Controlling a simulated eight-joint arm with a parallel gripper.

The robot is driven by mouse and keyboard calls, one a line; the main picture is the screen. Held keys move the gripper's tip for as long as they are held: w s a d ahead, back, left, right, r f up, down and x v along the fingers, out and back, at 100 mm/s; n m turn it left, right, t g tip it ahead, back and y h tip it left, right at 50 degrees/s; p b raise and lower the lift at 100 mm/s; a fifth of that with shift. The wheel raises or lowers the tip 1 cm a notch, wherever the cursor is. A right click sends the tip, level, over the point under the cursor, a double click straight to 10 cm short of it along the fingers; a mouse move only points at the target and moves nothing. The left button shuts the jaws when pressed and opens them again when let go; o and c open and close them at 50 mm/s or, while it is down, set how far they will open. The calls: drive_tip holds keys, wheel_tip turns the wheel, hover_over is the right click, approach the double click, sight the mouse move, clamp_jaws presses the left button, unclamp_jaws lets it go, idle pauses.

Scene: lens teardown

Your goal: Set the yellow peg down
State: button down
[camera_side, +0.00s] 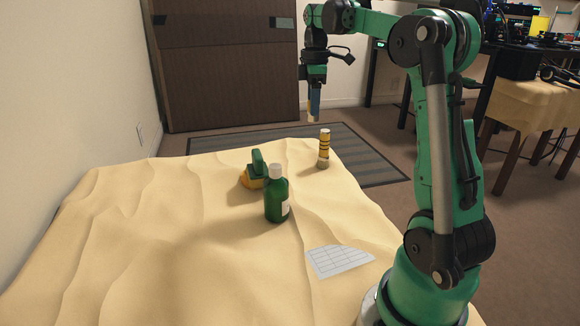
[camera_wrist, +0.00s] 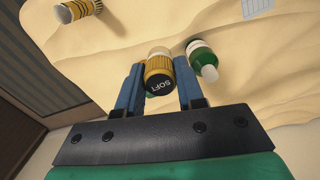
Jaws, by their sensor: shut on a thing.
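The yellow peg (camera_wrist: 158,66) is between the two blue fingers of my gripper (camera_wrist: 160,72) in the wrist view. Its near end is dark and carries the word SOFT, and its far end is pale. In the side view my gripper (camera_side: 314,117) points down, well above the far edge of the cloth-covered table. There only a narrow yellowish strip shows beside the blue fingers. My gripper is shut on the peg and holds it in the air. The peg's far tip is hard to make out in the side view.
The tan-draped table (camera_side: 150,240) bears a green bottle (camera_side: 276,200) with a white cap, a green-and-yellow object (camera_side: 256,168), a yellow black-banded cylinder (camera_side: 323,150) and a white gridded sheet (camera_side: 340,261). The left and front of the cloth are clear.

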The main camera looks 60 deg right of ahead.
drive_tip(key=s+a+n, duration=0.3)
drive_tip(key=a+n, duration=0.5)
drive_tip(key=a, duration=1.4)
drive_tip(key=f, duration=1.4)
drive_tip(key=shift+a+f, duration=0.25)
drive_tip(key=shift+f, duration=2.35)
drive_tip(key=shift+f, duration=0.1)
drive_tip(key=c, duration=0.5)
unclamp_jaws()
drive_tip(key=shift+c, duration=0.2)
